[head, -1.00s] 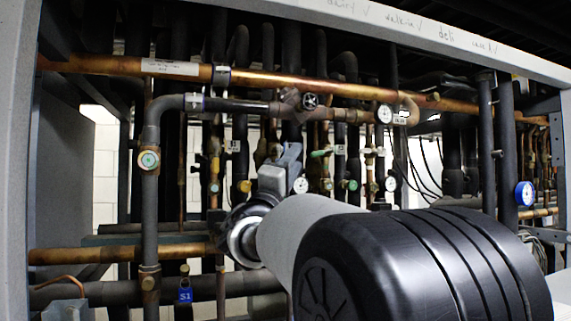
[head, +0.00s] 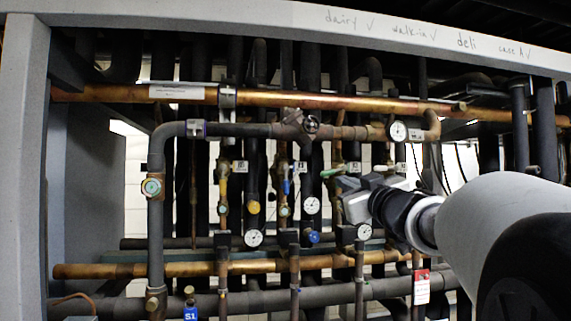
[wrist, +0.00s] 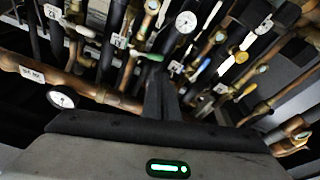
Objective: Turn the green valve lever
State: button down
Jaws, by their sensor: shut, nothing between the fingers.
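The green valve lever (head: 331,172) sits on a vertical copper pipe in the middle of the rack, just left of my gripper (head: 342,188) in the head view. In the wrist view the green lever (wrist: 150,57) shows beyond the shut fingers (wrist: 162,82), slightly up and left of them. My gripper is shut and holds nothing. Its tips are close to the lever in the head view, but I cannot tell whether they touch it. My gripper hides part of the pipe behind it.
A blue lever (head: 286,187) and a yellow valve handle (head: 253,207) are on pipes to the left. Several white dial gauges, one at lower right (head: 364,231), stick out nearby. A horizontal copper pipe (head: 200,270) crosses below. A red and white tag (head: 421,287) hangs beneath my arm.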

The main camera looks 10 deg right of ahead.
aim_at(334, 171)
jog(key=w+r+t+p, duration=0.1)
jog(key=w+r+p, duration=0.1)
jog(key=w+r, duration=0.5)
jog(key=shift+y, duration=0.4)
jog(key=w+f, duration=0.1)
jog(key=f, duration=0.1)
jog(key=w+f, duration=0.1)
jog(key=w, duration=0.1)
jog(key=shift+d+f+b, duration=0.1)
jog(key=shift+f+b, duration=0.2)
jog(key=shift+f, duration=0.05)
